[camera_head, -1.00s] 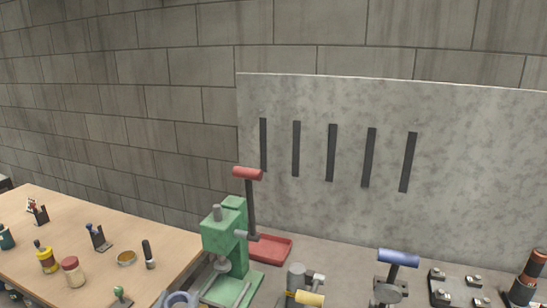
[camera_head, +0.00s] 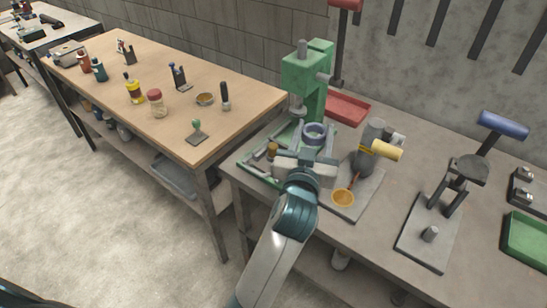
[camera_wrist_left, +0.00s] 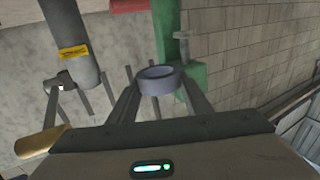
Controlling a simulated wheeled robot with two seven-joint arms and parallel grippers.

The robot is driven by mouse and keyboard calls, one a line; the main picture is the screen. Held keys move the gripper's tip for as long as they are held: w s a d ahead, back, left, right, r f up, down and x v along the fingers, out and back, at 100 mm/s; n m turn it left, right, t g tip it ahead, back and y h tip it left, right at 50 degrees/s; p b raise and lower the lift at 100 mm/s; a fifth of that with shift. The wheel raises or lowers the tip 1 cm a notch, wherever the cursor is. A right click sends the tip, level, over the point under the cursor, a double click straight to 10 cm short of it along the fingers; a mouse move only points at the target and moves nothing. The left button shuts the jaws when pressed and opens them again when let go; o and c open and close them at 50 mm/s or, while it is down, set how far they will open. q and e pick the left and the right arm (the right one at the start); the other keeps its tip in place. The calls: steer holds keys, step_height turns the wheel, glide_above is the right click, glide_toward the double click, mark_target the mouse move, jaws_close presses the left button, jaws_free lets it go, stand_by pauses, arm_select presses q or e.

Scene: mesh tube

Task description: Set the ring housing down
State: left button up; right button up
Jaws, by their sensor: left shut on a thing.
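The ring housing (camera_head: 314,134) is a short blue-grey ring with an open centre. My left gripper (camera_head: 311,151) is shut on it, in front of the green press (camera_head: 304,80). In the left wrist view the ring housing (camera_wrist_left: 160,78) sits between the two finger tips (camera_wrist_left: 160,92), its opening facing up, with the green press (camera_wrist_left: 167,30) just behind. Whether its underside touches anything is hidden. My right gripper is not in view.
A red tray (camera_head: 346,107) lies behind. A blue-handled press (camera_head: 470,165) is farther right. The wooden table (camera_head: 190,65) at left holds several small items.

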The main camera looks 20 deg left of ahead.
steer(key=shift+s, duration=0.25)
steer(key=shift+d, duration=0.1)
